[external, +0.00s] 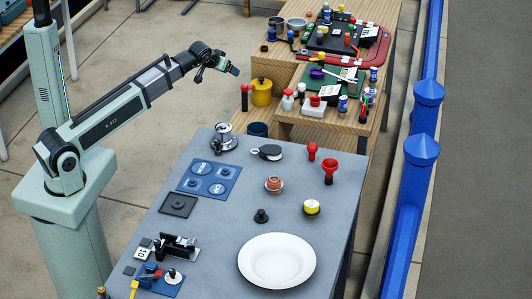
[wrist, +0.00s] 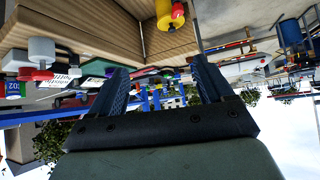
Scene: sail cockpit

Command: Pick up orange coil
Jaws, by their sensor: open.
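The orange coil (external: 274,182) appears to be the small orange round item on the grey table (external: 225,253), right of centre in the external view. It sits upright with a pale rim at its foot. My gripper (external: 234,70) is high up and far to the upper left of it, well apart from the table. In the wrist view my gripper (wrist: 160,84) has its two fingers spread with nothing between them. The orange coil cannot be made out in the wrist view, which looks out across an upside-down scene.
A white plate (external: 277,261), yellow-topped pot (external: 312,207), black knob (external: 261,216), red funnel (external: 329,172) and silver winch (external: 223,138) stand around the coil. Blue panel (external: 209,180) lies left. Crowded wooden benches (external: 350,132) stand behind; a blue rail (external: 412,190) runs right.

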